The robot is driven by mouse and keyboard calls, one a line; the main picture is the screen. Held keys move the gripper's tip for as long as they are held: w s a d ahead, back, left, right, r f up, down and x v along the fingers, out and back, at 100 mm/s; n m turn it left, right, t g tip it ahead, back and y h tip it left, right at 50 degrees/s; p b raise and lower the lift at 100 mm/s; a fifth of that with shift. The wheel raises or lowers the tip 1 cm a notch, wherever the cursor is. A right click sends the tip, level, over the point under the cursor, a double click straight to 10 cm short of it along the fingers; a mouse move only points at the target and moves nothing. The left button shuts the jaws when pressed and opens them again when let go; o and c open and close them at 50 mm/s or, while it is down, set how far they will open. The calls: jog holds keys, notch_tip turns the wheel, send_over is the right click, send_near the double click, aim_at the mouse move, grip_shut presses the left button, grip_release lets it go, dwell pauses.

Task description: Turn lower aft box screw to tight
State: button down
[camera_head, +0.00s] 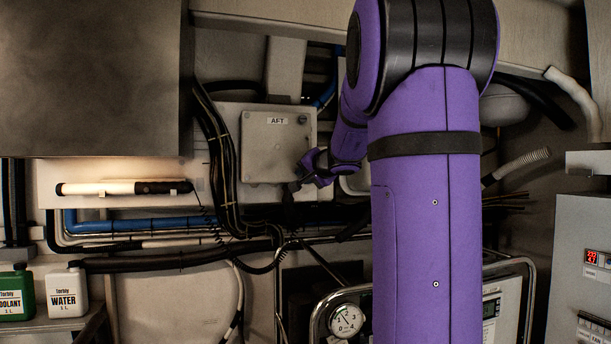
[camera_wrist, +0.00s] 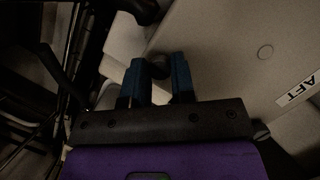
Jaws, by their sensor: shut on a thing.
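The aft box (camera_head: 262,160) is a pale box on the back wall with an "AFT" label (camera_head: 277,121). A dark upper screw (camera_head: 302,119) shows at its top right corner. My gripper (camera_head: 293,186) is at the box's lower right corner and covers that spot in the head view. In the wrist view, the blue fingers of my gripper (camera_wrist: 158,74) are shut on a dark round head, the lower aft box screw (camera_wrist: 158,67). The label also shows there (camera_wrist: 298,90). The screw's turn angle cannot be told.
Black cables (camera_head: 222,160) run down just left of the box. Blue pipes (camera_head: 140,226) and hoses pass below it. A lit lamp tube (camera_head: 110,188) is at the left. A pressure gauge (camera_head: 346,320) is below. My arm hides much of the right side.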

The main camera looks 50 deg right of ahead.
jog(key=m+t+y, duration=0.1)
jog(key=m, duration=0.2)
jog(key=shift+f+m, duration=0.15)
jog(key=shift+m, duration=0.15)
jog(key=m+t, duration=0.2)
jog(key=m, duration=0.1)
jog(key=shift+f+m, duration=0.15)
jog(key=shift+m, duration=0.25)
jog(key=m, duration=0.2)
jog(key=m+t, duration=0.1)
jog(key=m, duration=0.1)
jog(key=shift+f+t+h, duration=0.1)
jog(key=shift+t+h, duration=0.2)
jog(key=shift+m+t+h, duration=0.4)
jog(key=shift+m+h, duration=0.3)
jog(key=shift+m, duration=1.7)
jog(key=c, duration=1)
grip_release()
jog(key=shift+o, duration=0.2)
jog(key=shift+s, duration=0.1)
